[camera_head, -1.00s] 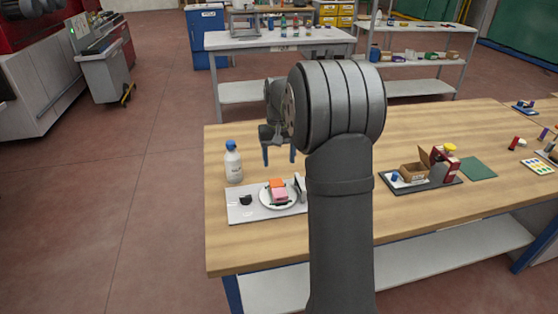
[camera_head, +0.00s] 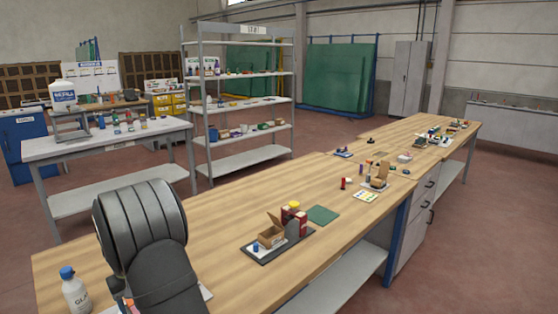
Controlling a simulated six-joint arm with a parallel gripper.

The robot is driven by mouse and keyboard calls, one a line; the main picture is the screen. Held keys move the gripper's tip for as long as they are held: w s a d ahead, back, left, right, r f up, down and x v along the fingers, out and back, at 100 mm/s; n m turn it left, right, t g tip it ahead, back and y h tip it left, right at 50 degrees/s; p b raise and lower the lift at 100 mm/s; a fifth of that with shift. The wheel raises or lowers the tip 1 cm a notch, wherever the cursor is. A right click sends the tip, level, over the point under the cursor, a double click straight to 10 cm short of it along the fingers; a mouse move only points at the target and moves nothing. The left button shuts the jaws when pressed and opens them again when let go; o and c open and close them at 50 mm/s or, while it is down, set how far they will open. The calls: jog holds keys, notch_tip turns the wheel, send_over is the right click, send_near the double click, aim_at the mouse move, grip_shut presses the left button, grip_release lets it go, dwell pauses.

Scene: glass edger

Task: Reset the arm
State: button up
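My arm (camera_head: 145,235) rises at the lower left over the near end of the long wooden workbench (camera_head: 220,235). Its rounded dark grey joint hides what lies behind it. My gripper is out of view, so its fingers cannot be seen.
A dark tray (camera_head: 262,257) with an open cardboard box (camera_head: 271,237) and a red item (camera_head: 293,218) sits right of the arm, near a green mat (camera_head: 322,215). A grey table (camera_head: 110,145) and shelf rack (camera_head: 245,100) stand behind. Bench surface between is mostly clear.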

jog(key=shift+r, duration=1.7)
